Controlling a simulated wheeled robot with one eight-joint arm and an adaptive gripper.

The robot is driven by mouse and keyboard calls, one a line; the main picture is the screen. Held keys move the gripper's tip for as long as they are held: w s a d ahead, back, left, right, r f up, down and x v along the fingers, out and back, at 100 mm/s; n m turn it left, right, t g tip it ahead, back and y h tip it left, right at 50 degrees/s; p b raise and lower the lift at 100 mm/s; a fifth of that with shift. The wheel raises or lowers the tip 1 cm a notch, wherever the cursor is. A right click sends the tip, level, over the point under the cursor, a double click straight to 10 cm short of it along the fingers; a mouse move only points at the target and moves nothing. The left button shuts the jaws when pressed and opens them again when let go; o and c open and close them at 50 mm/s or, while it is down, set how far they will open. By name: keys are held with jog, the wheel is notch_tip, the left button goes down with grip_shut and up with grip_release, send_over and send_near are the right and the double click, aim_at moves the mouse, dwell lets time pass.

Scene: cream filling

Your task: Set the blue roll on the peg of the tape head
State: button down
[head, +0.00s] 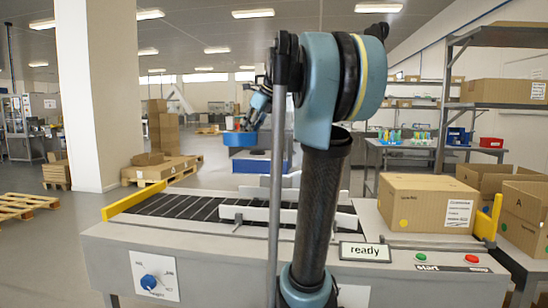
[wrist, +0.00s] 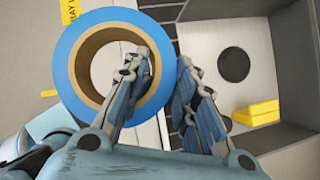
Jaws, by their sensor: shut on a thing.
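The blue roll (wrist: 76,45) is a wide ring of blue tape around a brown cardboard core. In the wrist view one finger of my gripper (wrist: 163,65) lies inside the core and the other outside, with the ring's right wall between them. The wrist view shows a pale plate with a dark round disc (wrist: 234,65) in a grey recess, right of my fingers.
The conveyor (head: 180,207) has dark rollers, a yellow end bar (head: 148,196) and a white guide rail (head: 240,213). A cardboard box (head: 420,203) stands at its right. A "ready" sign (head: 365,251) and buttons are on the front. A yellow block (wrist: 257,113) lies in the grey recess.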

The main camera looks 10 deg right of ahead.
jog(key=shift+w+d, duration=0.2)
jog(key=shift+w, duration=0.05)
jog(key=shift+w+d, duration=0.15)
jog(key=shift+d, duration=0.25)
jog(key=shift+d, duration=0.1)
